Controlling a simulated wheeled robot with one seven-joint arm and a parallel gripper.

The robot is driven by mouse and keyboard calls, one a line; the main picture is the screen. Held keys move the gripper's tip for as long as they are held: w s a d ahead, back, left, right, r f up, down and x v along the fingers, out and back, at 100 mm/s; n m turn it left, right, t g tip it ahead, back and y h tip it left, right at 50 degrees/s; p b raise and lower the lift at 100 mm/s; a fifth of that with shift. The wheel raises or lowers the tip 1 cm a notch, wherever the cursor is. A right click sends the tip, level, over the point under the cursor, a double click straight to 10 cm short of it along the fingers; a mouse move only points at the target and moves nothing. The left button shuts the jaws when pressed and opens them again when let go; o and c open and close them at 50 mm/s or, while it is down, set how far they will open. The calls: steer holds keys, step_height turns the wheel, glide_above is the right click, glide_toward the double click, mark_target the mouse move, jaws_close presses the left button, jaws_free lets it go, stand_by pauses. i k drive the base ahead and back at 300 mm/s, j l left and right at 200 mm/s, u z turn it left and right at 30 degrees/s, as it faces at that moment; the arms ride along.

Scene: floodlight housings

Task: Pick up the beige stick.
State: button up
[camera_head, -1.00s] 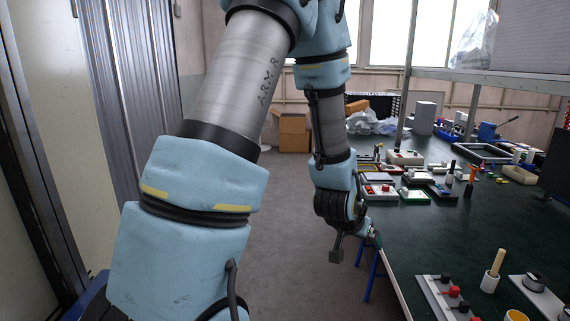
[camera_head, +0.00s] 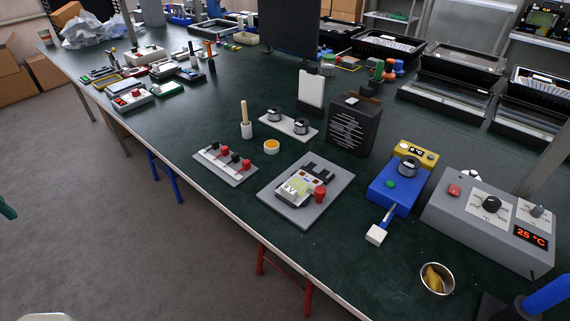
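The beige stick (camera_head: 244,112) stands upright in a small white holder (camera_head: 247,130) on the dark green workbench (camera_head: 215,210), left of the middle of the view. Nothing covers its upper part; its lower end is hidden in the holder. My gripper is not in view, so whether it is open or shut does not show.
A panel with red and black knobs (camera_head: 225,165) lies in front of the holder. A grey board (camera_head: 290,212) lies nearer. Open floor borders the bench's left edge.

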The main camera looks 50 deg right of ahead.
mark_target(243, 102)
steer(key=z, duration=1.95)
steer(key=i+j+u, duration=0.3)
steer(key=u, duration=0.15)
steer(key=i+j+u, duration=0.1)
steer(key=i+u, duration=0.8)
